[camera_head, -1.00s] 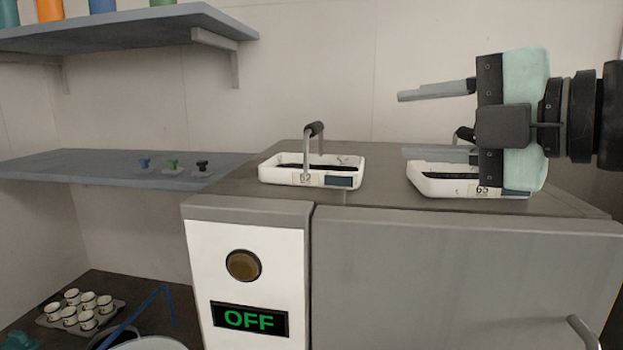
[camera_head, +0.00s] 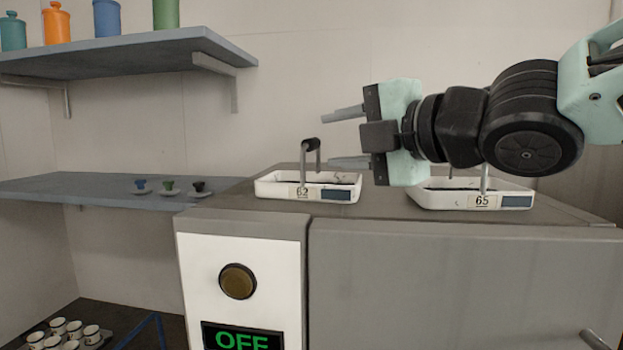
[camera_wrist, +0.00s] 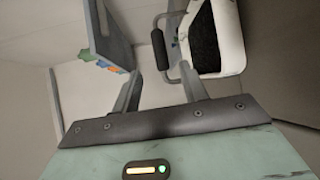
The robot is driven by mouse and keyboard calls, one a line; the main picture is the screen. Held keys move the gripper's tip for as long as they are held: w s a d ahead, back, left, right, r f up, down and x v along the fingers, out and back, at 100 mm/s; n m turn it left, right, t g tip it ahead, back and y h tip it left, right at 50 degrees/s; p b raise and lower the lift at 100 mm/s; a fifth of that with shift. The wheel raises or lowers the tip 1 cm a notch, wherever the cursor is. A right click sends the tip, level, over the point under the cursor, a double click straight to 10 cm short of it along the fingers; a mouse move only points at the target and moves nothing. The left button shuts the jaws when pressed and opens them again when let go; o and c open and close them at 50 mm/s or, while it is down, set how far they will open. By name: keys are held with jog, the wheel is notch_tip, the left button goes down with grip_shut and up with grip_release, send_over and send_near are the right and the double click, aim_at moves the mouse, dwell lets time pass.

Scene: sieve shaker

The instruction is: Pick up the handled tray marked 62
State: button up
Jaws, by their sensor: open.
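The white handled tray marked 62 (camera_head: 270,190) sits on top of the grey machine, with its dark-gripped metal handle (camera_head: 311,147) standing up. My gripper (camera_head: 343,138) is open and empty, just right of that handle, with its fingers pointing left. In the wrist view, my gripper (camera_wrist: 165,82) has its two fingers apart, and a white tray (camera_wrist: 233,40) with a dark inside and a black-gripped handle (camera_wrist: 160,50) lies beyond them. The handle is not between the fingertips in the head view.
A second white tray marked 65 (camera_head: 430,199) stands to the right on the machine top (camera_head: 385,212), partly behind my arm. A shelf (camera_head: 100,189) with small coloured knobbed pieces is at left. A higher shelf (camera_head: 140,52) holds coloured jars. The machine's display reads OFF (camera_head: 242,340).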

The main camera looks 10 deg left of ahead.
aim_at(315, 144)
jog(key=p+x, duration=0.2)
jog(key=x, duration=0.3)
jog(key=shift+f, duration=0.15)
grip_shut()
